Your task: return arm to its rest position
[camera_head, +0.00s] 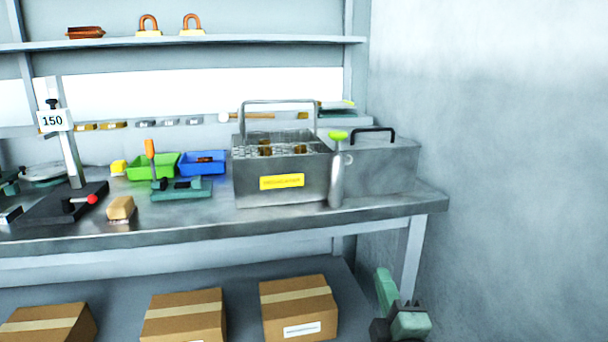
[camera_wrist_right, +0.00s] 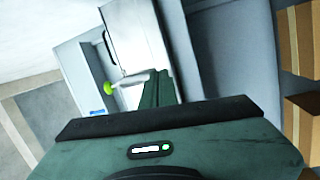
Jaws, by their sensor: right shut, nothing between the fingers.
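My right gripper (camera_head: 384,280) shows at the bottom right of the head view, green and dark, in front of the bench's right leg and below the bench top. Its fingers point up and are shut, with nothing held. In the right wrist view the green fingers (camera_wrist_right: 158,90) stand beyond the dark edge of the gripper body. They appear in line with the metal bottle with the lime-green top (camera_wrist_right: 109,88), but clear of it. My left gripper is in neither view.
The metal bench (camera_head: 330,222) carries a steel basket box (camera_head: 245,186), a lidded metal box (camera_head: 385,170), a spray bottle (camera_head: 337,180), green (camera_head: 135,172) and blue bins (camera_head: 190,168). Cardboard boxes (camera_head: 300,315) sit on the lower shelf. A bare wall (camera_head: 500,150) stands at right.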

